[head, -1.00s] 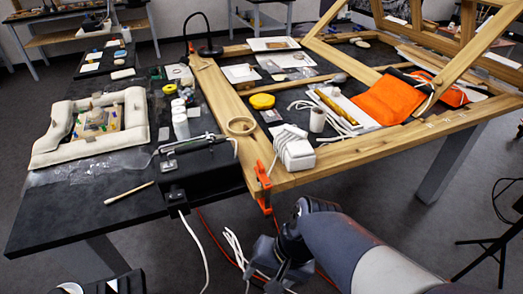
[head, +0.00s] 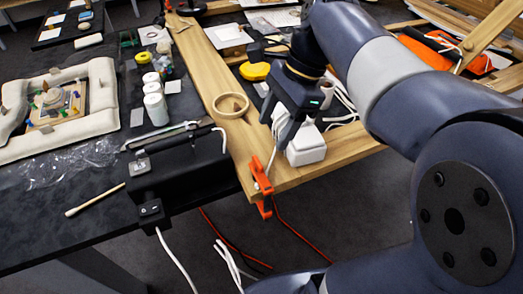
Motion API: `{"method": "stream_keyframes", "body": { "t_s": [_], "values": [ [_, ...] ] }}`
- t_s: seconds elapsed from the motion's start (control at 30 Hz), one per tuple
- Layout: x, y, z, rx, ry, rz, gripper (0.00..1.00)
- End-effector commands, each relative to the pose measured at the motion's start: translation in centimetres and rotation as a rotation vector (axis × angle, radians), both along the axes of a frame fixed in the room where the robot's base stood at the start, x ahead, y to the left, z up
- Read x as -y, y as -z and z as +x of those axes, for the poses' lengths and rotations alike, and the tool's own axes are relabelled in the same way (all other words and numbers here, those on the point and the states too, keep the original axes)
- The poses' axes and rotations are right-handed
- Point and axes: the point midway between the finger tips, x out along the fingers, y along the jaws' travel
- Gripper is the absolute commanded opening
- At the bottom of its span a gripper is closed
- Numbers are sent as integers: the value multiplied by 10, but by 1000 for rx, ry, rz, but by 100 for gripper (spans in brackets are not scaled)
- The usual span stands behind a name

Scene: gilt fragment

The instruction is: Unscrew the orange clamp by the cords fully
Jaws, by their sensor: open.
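The orange clamp (head: 262,188) grips the front edge of the wooden frame (head: 240,150), close to the corner. Its upper part lies on the wood and its lower part hangs below the edge. White and red cords (head: 226,243) hang below and beside it. My gripper (head: 277,142) points down above the wood, behind the clamp and beside the white box (head: 305,147). It is open, with its fingers apart from the clamp. Its fingertips partly cover the wood and the left side of the white box.
A wooden ring (head: 230,106) lies on the frame left of my gripper. A black box (head: 178,165) with a switch and white cord stands left of the clamp. Open floor shows below the clamp.

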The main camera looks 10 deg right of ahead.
Motion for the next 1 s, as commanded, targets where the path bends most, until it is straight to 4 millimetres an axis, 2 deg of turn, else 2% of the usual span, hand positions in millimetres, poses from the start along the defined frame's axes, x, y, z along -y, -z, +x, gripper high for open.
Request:
{"method": "stream_keyframes", "body": {
  "t_s": [0.03, 0.2, 0.4, 0.6, 0.83, 1.0],
  "values": [
    [-4, 12, -2, -3, -3, 0, 60],
    [-17, 43, -6, -3, -4, 0, 60],
    [-27, 70, -9, -2, -4, 1, 60],
    [-31, 79, -9, 1, -2, 0, 60],
    [-32, 80, -9, 1, -2, 0, 60],
    [-32, 79, -9, 1, -3, 0, 48]
  ]
}}
